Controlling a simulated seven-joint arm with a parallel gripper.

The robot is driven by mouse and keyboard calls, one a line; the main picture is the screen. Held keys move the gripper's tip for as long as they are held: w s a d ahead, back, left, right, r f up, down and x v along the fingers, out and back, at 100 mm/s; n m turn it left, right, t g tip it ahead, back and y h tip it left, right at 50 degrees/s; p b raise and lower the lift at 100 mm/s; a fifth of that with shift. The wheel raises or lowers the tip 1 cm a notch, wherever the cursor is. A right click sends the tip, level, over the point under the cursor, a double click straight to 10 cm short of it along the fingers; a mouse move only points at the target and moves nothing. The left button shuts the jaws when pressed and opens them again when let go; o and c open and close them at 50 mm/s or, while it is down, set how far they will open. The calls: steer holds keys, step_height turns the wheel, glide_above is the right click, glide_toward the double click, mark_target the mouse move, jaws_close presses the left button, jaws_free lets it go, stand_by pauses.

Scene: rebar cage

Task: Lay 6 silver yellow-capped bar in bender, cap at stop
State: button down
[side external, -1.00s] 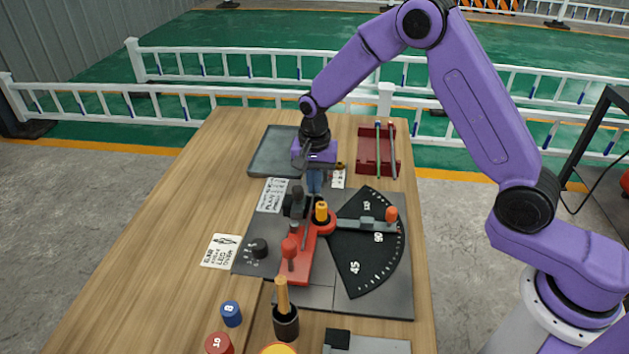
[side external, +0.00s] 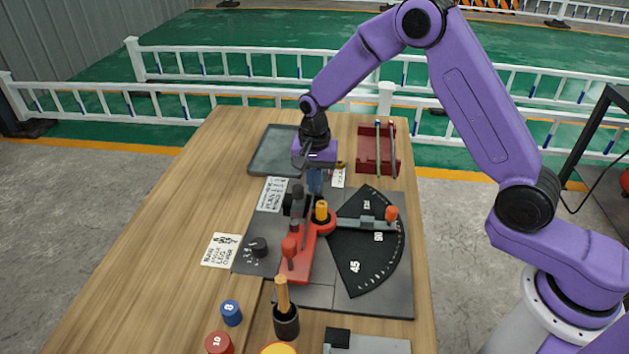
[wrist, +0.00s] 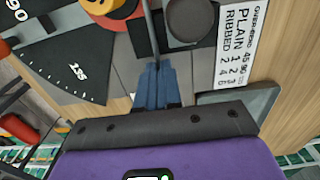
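My gripper (side external: 315,188) points down at the far end of the bender. In the wrist view, its blue fingers (wrist: 155,88) are close together around a thin grey bar (wrist: 151,25). The bar runs away from the fingertips, between the bender's parts. I cannot make out its cap or whether it touches the stop. The bender has a grey plate (side external: 372,296), a red arm (side external: 302,262), an orange-topped centre pin (side external: 321,211) and a black angle scale (side external: 362,262). A dark clamp-like block (side external: 295,203) stands left of the pin.
A red rack (side external: 366,162) holding several bars stands at the back right, beside a grey tray (side external: 272,150). A black knob (side external: 259,248) sits at the plate's left. Blue (side external: 231,313) and red (side external: 219,343) numbered pieces lie in front.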

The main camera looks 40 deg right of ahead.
steer(key=shift+w+d, duration=0.3)
steer(key=c, duration=1.2)
jaws_free()
steer(key=shift+r, duration=0.1)
step_height(320, 180, up, 17)
steer(key=shift+r, duration=0.15)
steer(key=shift+r, duration=2.95)
